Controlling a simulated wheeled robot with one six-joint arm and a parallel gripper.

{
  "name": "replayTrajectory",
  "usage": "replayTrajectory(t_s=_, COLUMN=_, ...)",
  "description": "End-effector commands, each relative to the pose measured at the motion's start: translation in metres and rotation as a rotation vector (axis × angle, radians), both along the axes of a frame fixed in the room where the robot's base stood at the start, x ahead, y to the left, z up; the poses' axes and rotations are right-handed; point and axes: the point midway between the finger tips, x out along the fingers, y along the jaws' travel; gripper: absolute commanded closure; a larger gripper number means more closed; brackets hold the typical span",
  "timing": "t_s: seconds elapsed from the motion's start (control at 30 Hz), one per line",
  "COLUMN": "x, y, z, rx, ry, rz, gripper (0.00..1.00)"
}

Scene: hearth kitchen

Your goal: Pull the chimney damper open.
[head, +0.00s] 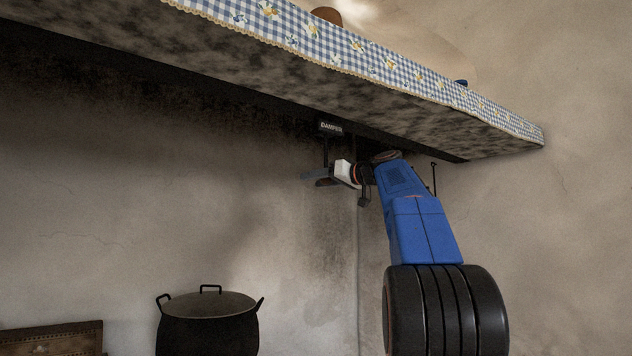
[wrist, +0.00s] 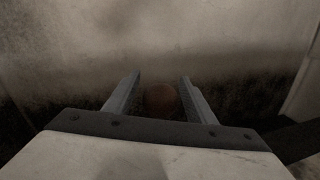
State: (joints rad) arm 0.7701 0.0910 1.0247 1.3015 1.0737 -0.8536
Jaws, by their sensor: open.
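A small dark sign reading DAMPER (head: 331,127) hangs under the mantel's edge. A thin dark rod (head: 325,153) runs down from beside it to my gripper. My gripper (head: 312,177) points left under the hood, its fingers at the rod's lower end. In the wrist view my gripper (wrist: 160,82) is open, and a round brownish knob (wrist: 160,100) shows between the two fingers, with a gap visible on each side. The knob looks like the rod's end; in the head view it is mostly hidden by the fingers. I cannot tell whether either finger touches it.
The mantel shelf (head: 390,98), with a blue checked cloth (head: 345,52), slopes just above my arm. A black lidded pot (head: 208,322) stands below at left, near a wooden box (head: 52,339). Another thin dark rod (head: 434,178) hangs right of my arm. Sooty wall lies behind.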

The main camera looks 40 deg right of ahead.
Motion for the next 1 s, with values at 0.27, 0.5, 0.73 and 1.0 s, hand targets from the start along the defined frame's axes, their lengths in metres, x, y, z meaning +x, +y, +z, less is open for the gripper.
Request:
replayTrajectory(t_s=0.27, x=0.004, y=0.001, z=0.0, rx=0.0, ry=-0.001, rz=-0.001, gripper=0.5)
replayTrajectory(t_s=0.5, x=0.004, y=0.001, z=0.0, rx=-0.001, ry=0.0, rz=-0.001, gripper=0.85)
replayTrajectory(t_s=0.73, x=0.004, y=0.001, z=-0.003, rx=0.0, ry=0.0, rz=-0.001, gripper=1.0)
replayTrajectory(t_s=1.0, x=0.004, y=0.001, z=-0.043, rx=0.002, ry=0.003, rz=0.0, gripper=1.0)
